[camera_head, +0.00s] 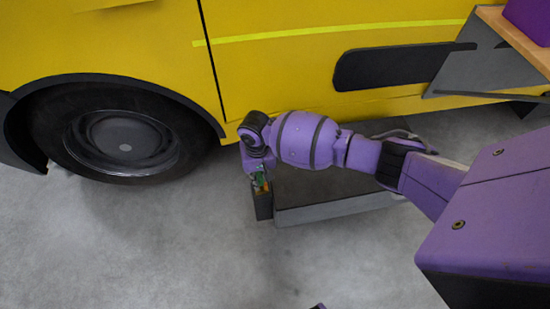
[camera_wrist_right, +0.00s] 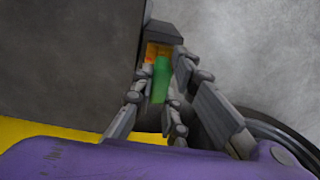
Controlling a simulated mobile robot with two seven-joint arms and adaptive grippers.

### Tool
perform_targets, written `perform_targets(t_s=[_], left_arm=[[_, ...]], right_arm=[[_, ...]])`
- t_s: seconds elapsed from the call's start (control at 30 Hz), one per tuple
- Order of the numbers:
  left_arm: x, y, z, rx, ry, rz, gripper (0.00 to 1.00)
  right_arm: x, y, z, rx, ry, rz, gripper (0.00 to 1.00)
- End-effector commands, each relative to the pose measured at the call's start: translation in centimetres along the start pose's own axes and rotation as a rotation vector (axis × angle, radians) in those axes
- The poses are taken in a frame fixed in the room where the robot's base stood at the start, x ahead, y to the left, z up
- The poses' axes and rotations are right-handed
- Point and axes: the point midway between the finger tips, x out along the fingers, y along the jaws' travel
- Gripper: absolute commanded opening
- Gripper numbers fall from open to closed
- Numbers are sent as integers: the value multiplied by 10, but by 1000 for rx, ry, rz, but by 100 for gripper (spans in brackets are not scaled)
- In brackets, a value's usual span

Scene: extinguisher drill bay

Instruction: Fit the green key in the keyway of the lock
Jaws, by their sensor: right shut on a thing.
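The green key (camera_head: 260,183) is held between the fingers of my right gripper (camera_head: 259,172), which points down. In the right wrist view the green key (camera_wrist_right: 160,82) sits between the right gripper's fingertips (camera_wrist_right: 160,88). Just beyond it is the lock, a dark block (camera_wrist_right: 170,33) with an orange face (camera_wrist_right: 162,54). In the head view the dark lock (camera_head: 263,205) shows right below the fingers. The key's far end overlaps the orange face in the picture; I cannot tell whether it touches or enters the keyway. My left gripper is not in view.
A low dark grey box (camera_head: 330,212) stands right of the lock, under my right arm. A yellow vehicle (camera_head: 290,65) with a black wheel (camera_head: 122,135) stands close behind. A wooden shelf (camera_head: 510,37) is at upper right. The concrete floor (camera_head: 150,245) is clear at front left.

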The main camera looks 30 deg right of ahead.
Motion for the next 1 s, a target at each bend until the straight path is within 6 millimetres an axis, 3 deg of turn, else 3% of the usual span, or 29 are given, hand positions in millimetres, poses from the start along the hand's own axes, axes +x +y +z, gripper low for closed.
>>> perform_targets(t_s=[1.0], left_arm=[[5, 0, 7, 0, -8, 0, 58]], right_arm=[[20, -1, -1, -1, 3, -1, 0]])
